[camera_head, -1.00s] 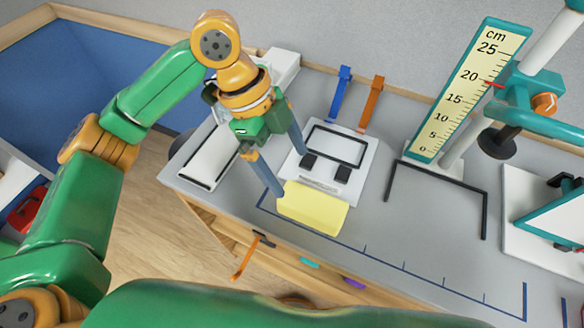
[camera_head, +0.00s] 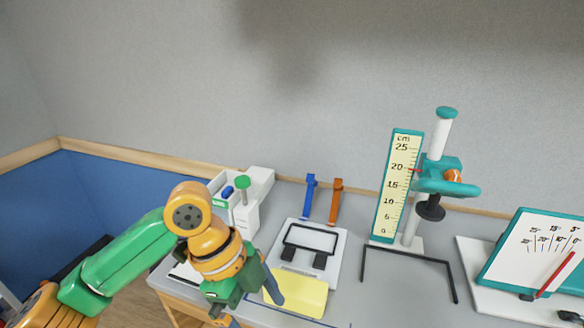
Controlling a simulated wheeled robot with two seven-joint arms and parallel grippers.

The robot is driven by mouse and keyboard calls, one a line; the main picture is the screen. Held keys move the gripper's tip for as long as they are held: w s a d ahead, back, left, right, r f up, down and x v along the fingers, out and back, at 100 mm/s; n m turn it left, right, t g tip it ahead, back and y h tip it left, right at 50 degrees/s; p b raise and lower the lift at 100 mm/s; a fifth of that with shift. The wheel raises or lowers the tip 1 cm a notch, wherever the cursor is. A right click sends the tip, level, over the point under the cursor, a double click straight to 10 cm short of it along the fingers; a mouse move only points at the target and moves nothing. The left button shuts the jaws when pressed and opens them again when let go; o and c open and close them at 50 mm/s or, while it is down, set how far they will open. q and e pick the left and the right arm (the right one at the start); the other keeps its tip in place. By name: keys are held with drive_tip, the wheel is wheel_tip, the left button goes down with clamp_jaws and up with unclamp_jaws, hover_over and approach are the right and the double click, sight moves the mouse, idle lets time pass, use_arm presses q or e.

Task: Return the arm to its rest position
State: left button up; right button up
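My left arm comes in from the lower left, green with orange joints. Its gripper (camera_head: 252,302) points down at the front left of the bench, with its two fingers apart and nothing seen between them. The other finger is partly cut off by the bottom edge. My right gripper is not in view.
The grey bench (camera_head: 378,302) holds a white plate with a black frame (camera_head: 330,240), blue (camera_head: 309,197) and orange (camera_head: 335,202) pieces, a cm scale (camera_head: 397,185), a teal-and-white stand (camera_head: 440,135) and an angle board (camera_head: 535,255). A white box (camera_head: 246,215) stands behind my gripper.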

use_arm(q)
drive_tip(key=s+d+f+n+t+h, duration=0.1)
drive_tip(key=s+f+n+t, duration=0.1)
drive_tip(key=f+n, duration=0.4)
drive_tip(key=s+d+f+n+t+h, duration=0.1)
drive_tip(key=d+f+n+t, duration=0.15)
drive_tip(key=f, duration=0.55)
drive_tip(key=s+a+f+n+y, duration=0.35)
drive_tip(key=a+n, duration=0.25)
drive_tip(key=a, duration=0.2)
drive_tip(key=s+a+f+n+y, duration=0.3)
drive_tip(key=s+a+f+n, duration=0.15)
drive_tip(key=a, duration=0.35)
drive_tip(key=s+f, duration=0.2)
drive_tip(key=f, duration=0.7)
drive_tip(key=s+f, duration=0.2)
drive_tip(key=f, duration=0.6)
drive_tip(key=s+a+f+g, duration=0.2)
drive_tip(key=s+f, duration=0.7)
drive_tip(key=s, duration=0.2)
